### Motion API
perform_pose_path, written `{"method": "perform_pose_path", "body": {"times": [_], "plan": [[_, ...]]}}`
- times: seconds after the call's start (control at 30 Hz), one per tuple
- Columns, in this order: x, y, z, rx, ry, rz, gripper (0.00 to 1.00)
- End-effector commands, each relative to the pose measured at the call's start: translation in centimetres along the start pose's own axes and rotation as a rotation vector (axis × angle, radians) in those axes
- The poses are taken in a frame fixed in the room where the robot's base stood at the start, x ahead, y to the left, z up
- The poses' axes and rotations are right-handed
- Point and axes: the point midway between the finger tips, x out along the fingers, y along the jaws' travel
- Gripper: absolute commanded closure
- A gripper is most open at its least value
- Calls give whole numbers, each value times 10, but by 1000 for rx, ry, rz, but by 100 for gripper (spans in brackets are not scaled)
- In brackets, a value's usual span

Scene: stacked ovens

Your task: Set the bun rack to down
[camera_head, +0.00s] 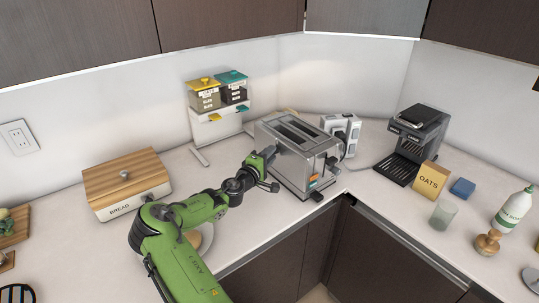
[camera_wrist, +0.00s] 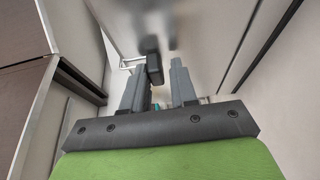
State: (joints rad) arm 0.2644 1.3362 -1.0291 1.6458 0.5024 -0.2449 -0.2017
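The silver toaster (camera_head: 297,152) stands on the counter, with two long slots on top and a dark lever with an orange label on its front end. No raised bun rack can be made out on it. My gripper (camera_head: 271,171) is at the toaster's left long side, close to its wall. In the wrist view my gripper (camera_wrist: 162,80) has its two grey fingers apart, facing a shiny metal surface. A dark knob-like block (camera_wrist: 153,67) shows by the left finger's tip, with a thin bent metal bar (camera_wrist: 131,61) beside it. I cannot tell whether the finger touches the block.
A wooden-lidded bread box (camera_head: 126,184) is on the left and a canister stand (camera_head: 217,118) behind my gripper. A white appliance (camera_head: 342,132), a black coffee machine (camera_head: 415,143) and an oats box (camera_head: 431,180) are to the right. The counter's front edge is close to the toaster.

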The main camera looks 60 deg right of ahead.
Motion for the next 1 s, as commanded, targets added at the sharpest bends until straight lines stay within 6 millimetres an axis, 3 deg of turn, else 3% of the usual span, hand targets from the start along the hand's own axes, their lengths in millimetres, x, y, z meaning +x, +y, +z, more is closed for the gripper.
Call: {"method": "perform_pose_path", "body": {"times": [0.03, 0.1, 0.47, 0.9, 1.0], "plan": [[0, -3, 0, -1, -1, -5, 68], [0, -2, 0, -1, -1, -4, 58], [-8, 0, -1, -1, 0, 1, 57], [-124, -1, -1, -2, 3, -2, 57], [-144, -1, -1, -1, 2, -1, 57]]}}
